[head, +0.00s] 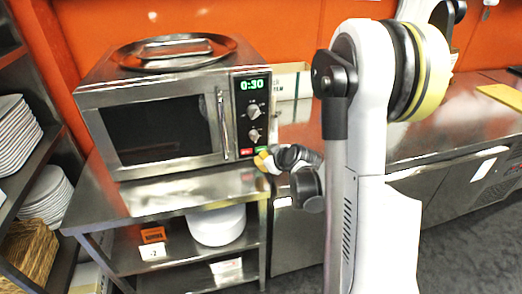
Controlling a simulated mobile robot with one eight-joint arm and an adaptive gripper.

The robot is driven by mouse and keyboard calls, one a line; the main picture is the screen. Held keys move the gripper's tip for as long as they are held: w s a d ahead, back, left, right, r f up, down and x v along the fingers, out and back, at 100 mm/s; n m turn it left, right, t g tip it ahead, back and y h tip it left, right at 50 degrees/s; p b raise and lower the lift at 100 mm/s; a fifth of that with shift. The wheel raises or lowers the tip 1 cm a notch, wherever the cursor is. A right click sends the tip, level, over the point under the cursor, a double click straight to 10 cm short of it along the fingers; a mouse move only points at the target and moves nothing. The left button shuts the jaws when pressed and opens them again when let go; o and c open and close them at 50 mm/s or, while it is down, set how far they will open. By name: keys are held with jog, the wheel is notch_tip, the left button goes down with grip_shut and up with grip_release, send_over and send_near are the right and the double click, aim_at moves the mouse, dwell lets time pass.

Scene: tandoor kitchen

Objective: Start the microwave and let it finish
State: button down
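The steel microwave (95,98) stands on a steel table at the left, its door shut and its window dark. Its display (251,84) reads 0:30 in green. Two knobs sit below the display. A red button (246,152) and a green button (262,149) are at the bottom of the panel. My gripper (265,161) is at the lower right corner of the panel, just below and beside the green button. I cannot tell if it touches the button. Its fingers are small and partly hidden, so their opening is unclear.
A round metal tray (130,60) with a smaller tray lies on top of the microwave. The table (110,205) is bare in front. Shelves with stacked plates (45,190) stand close at the left. A long steel counter (430,125) runs to the right behind my arm.

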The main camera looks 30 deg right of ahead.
jog(key=shift+w, duration=0.1)
dwell(0.3)
jog(key=shift+w+d, duration=0.1)
jog(key=shift+w, duration=0.2)
